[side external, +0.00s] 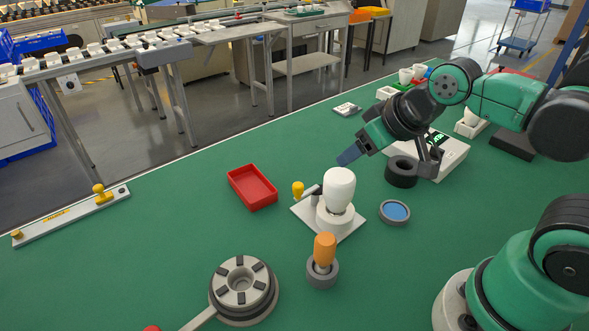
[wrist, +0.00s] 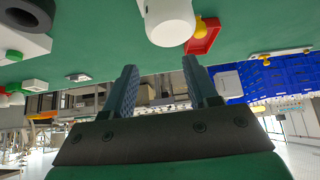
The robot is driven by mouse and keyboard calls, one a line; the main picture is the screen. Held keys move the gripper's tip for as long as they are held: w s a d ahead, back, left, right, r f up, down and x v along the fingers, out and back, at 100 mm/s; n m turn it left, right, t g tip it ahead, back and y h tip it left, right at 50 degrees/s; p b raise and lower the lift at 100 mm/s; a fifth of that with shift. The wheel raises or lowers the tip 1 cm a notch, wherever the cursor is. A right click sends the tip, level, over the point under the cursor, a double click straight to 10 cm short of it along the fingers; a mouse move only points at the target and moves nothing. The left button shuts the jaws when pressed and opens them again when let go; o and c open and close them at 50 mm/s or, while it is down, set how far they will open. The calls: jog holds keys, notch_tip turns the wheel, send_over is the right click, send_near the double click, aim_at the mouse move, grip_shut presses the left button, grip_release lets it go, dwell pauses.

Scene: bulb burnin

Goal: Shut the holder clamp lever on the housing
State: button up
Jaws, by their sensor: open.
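The white housing (side external: 330,222) stands on a pale square plate (side external: 350,231) in mid-table, with a white bulb (side external: 340,187) upright in it. The clamp lever is a short grey arm (side external: 311,193) at the housing's left, with a yellow knob (side external: 298,189) at its outer end. In the wrist view, a white rounded body (wrist: 170,22), bulb or housing, hides most of the lever; the yellow knob (wrist: 201,29) shows beside it. My gripper (side external: 347,156) is open and empty, above and behind the housing, apart from the lever. Its two blue fingers (wrist: 160,66) stand apart.
A red tray (side external: 252,187) lies left of the lever. An orange-handled tool (side external: 325,250) in a grey ring stands in front. A round grey fixture (side external: 243,283) is front left; a blue-centred dish (side external: 395,212) and black ring (side external: 401,172) are right. The left table is mostly clear.

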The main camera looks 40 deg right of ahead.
aim_at(298, 185)
jog(key=shift+o, duration=0.4)
jog(key=shift+w+a+r+n+g, duration=0.2)
jog(key=shift+w+a+n+g, duration=0.05)
jog(key=shift+w+n+g, duration=0.15)
jog(key=w+a+n+g, duration=0.1)
jog(key=n, duration=0.1)
jog(key=w+a+n+g, duration=0.1)
jog(key=w+g, duration=0.1)
jog(key=shift+a+r+n, duration=0.1)
jog(key=shift+a+n, duration=0.05)
jog(key=shift+n, duration=0.25)
jog(key=w+a+f+n+g, duration=0.1)
jog(key=w+a+n+g, duration=0.1)
jog(key=n, duration=0.1)
jog(key=shift+w+a+f+g, duration=0.15)
jog(key=shift+w+f+g, duration=0.15)
jog(key=shift+f, duration=0.05)
jog(key=shift+w+a+f+n+g, duration=0.3)
jog(key=shift+a+f+n+g, duration=0.1)
jog(key=shift+n, duration=0.2)
jog(key=shift+f, duration=2.8)
grip_shut()
